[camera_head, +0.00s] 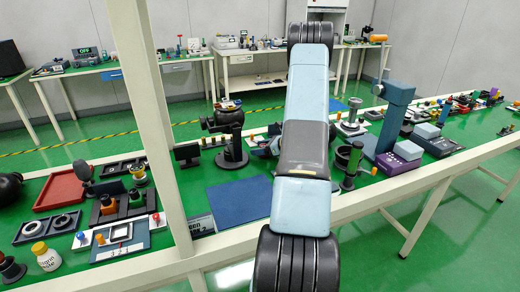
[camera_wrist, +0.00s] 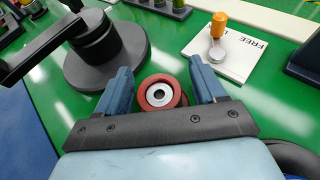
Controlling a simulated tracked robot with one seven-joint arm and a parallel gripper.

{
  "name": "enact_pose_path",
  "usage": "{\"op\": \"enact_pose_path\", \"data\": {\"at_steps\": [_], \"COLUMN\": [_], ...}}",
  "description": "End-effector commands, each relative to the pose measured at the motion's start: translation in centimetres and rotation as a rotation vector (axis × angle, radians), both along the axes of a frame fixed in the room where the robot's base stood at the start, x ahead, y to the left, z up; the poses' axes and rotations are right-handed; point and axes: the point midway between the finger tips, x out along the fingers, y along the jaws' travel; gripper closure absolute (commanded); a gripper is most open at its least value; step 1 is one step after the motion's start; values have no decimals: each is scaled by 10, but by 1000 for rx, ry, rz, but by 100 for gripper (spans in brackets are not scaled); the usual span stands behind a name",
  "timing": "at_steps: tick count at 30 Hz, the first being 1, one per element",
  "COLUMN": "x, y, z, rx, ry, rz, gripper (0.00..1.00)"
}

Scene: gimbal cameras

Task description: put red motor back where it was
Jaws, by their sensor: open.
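In the wrist view, the red motor (camera_wrist: 162,93) shows as a round red rim with a silver centre, seen end-on. It is between the two blue fingers of my gripper (camera_wrist: 161,68), with green gaps on both sides. The fingers are open and do not visibly touch it. Part of the motor's lower side is hidden by the gripper's dark crossbar. I cannot pick out the motor in the head view, where my arm covers the middle of the bench.
A dark stand with a round base (camera_wrist: 105,68) is close left of my gripper. A white card (camera_wrist: 238,52) with an orange-handled tool (camera_wrist: 219,35) lies to the upper right. Green bench shows around the motor. A blue mat (camera_head: 240,206) lies left of my arm.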

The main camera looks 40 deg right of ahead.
Motion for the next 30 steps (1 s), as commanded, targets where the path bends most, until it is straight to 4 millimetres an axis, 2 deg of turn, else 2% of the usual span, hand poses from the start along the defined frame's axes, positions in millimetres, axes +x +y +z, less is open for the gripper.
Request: {"op": "enact_pose_path", "data": {"at_steps": [5,21,30], "x": [-10,-84,-96], "y": [-7,-50,-57], "z": [5,40,46], "rx": [-1,-1,0], "ry": [0,1,0], "rz": [-2,-1,0], "gripper": [31,31,31]}}
